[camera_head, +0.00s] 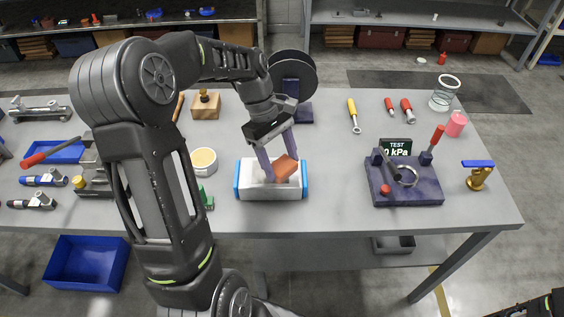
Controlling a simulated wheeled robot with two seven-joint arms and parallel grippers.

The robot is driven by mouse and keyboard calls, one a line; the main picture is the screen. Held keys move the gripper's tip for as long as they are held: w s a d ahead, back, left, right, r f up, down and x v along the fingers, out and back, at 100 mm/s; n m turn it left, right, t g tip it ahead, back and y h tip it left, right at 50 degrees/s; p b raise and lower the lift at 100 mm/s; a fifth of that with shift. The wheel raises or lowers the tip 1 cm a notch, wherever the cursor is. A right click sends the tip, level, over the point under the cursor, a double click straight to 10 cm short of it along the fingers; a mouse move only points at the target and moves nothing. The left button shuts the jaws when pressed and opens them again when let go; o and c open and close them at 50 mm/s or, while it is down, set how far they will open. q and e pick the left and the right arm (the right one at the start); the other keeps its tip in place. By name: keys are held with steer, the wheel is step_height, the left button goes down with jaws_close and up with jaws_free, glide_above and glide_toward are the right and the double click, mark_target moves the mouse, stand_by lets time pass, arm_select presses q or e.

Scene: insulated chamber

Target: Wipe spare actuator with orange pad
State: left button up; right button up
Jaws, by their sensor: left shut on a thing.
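The spare actuator appears to be the silver-white block with blue end caps (257,191), lying on the table near its front edge. My left gripper (281,167) reaches down over it, its two purple-grey fingers shut on the orange pad (286,170). The pad is tilted and sits at the top of the block, right of its middle. I cannot tell whether it touches the surface. The fingers hide part of the block's top. My right gripper is out of view.
Left of the block stand a round cream-topped tin (204,160) and a green item (207,199). Right of it is a purple test stand (405,190) with a pressure display (395,146). Bare table lies between block and stand. A black reel (292,72) stands behind.

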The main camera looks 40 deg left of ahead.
arm_select(q)
steer(key=shift+r+p, duration=0.85)
steer(key=shift+r, duration=0.9)
steer(key=shift+f, duration=0.15)
